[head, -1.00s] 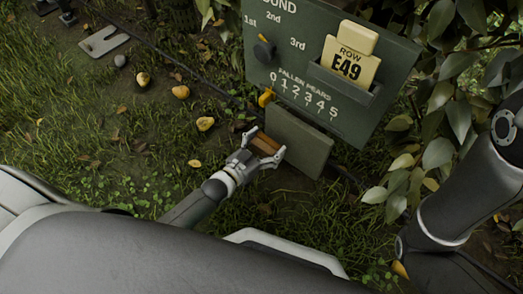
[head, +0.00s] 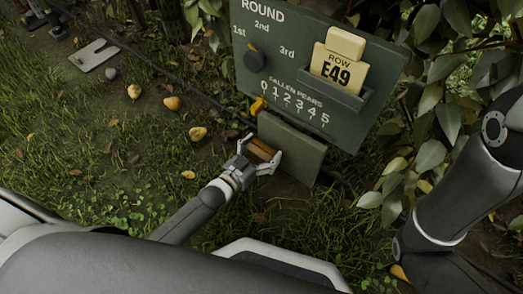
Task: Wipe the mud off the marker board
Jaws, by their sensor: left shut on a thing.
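The dark green marker board (head: 350,125) stands tilted at upper centre in the head view. It bears the words ROUND and FALLEN PEARS, a dark round knob (head: 254,61), a yellow pointer (head: 258,105) and a cream E49 card (head: 334,71) in a holder. A plain grey-green panel (head: 292,148) sits below it. My left gripper (head: 262,151) is shut on a brown block (head: 263,150), close to the left side of this panel. I cannot tell whether they touch. I cannot clearly make out mud. My right arm shows at right, its gripper out of view.
Several yellow pears (head: 171,103) lie on the grass left of the board. A pale slotted plate (head: 95,55) lies at upper left. Leafy branches (head: 405,125) crowd the board's right side. Grass at left is mostly open.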

